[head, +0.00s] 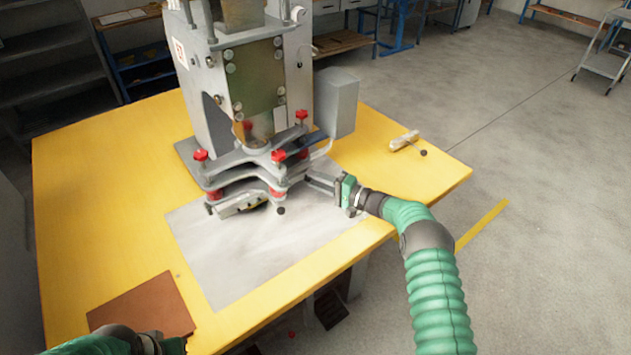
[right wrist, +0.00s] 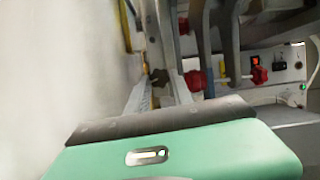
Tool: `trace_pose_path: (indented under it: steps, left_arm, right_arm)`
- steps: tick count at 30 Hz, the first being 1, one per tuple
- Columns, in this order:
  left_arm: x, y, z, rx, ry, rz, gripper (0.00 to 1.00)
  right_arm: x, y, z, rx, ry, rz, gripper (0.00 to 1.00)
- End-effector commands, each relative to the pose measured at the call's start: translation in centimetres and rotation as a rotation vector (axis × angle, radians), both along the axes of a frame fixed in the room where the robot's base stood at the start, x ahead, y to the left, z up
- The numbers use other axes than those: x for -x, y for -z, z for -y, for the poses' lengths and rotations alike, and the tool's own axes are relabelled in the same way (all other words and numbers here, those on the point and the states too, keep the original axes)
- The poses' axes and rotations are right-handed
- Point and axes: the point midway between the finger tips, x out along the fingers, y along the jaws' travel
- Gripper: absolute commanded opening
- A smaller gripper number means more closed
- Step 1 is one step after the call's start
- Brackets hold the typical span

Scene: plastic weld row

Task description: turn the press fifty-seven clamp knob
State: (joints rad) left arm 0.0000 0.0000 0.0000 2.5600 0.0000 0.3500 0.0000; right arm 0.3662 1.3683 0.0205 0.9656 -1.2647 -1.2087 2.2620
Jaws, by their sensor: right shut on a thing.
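The grey press (head: 255,90) stands on the yellow table, with a number plate (head: 180,52) on its side too small to read surely. Red clamp knobs sit on its front frame, among them a left one (head: 200,155), a front one (head: 278,156) and a back one (head: 301,115). My right gripper (head: 310,181) reaches in from the right at the frame's front right corner. In the right wrist view its fingers close around a dark knob (right wrist: 160,78), beside a red knob (right wrist: 195,80). My left gripper is mostly cut off at the bottom left; its fingers are hidden.
A grey metal sheet (head: 240,255) lies in front of the press. A brown square plate (head: 145,308) lies at the table's front left. A small pale-handled tool (head: 404,140) lies at the right. A grey box (head: 338,100) hangs at the press's right side. The table's left is clear.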

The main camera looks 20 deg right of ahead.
Motion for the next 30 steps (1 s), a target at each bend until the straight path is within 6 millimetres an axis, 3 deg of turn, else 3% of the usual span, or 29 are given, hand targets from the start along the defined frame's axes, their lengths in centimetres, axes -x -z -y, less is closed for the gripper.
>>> trace_pose_path:
  steps: [5, 6, 11, 22, 30]
  left_arm:
    - [0.0, 0.0, 0.0, 0.0, 0.0, 0.0, 0.0]
    - [0.0, 0.0, 0.0, 0.0, 0.0, 0.0, 0.0]
    - [0.0, 0.0, 0.0, 0.0, 0.0, 0.0, 0.0]
    - [0.0, -0.2, 0.0, 0.0, 0.0, 0.0, 0.0]
    - [0.0, -1.3, 0.0, 0.0, 0.0, 0.0, 0.0]
  right_arm:
    - [0.1, 0.5, 0.3, 0.006, 0.005, -0.009, 0.0]
    - [0.1, 0.5, 0.3, 0.006, 0.005, -0.009, 0.3]
    - [0.1, 0.4, 0.2, 0.005, 0.004, -0.006, 0.49]
    - [0.5, 0.0, 0.6, 0.003, 0.003, -0.002, 0.49]
    - [5.4, -0.2, 5.2, 0.002, 0.006, -0.005, 0.49]
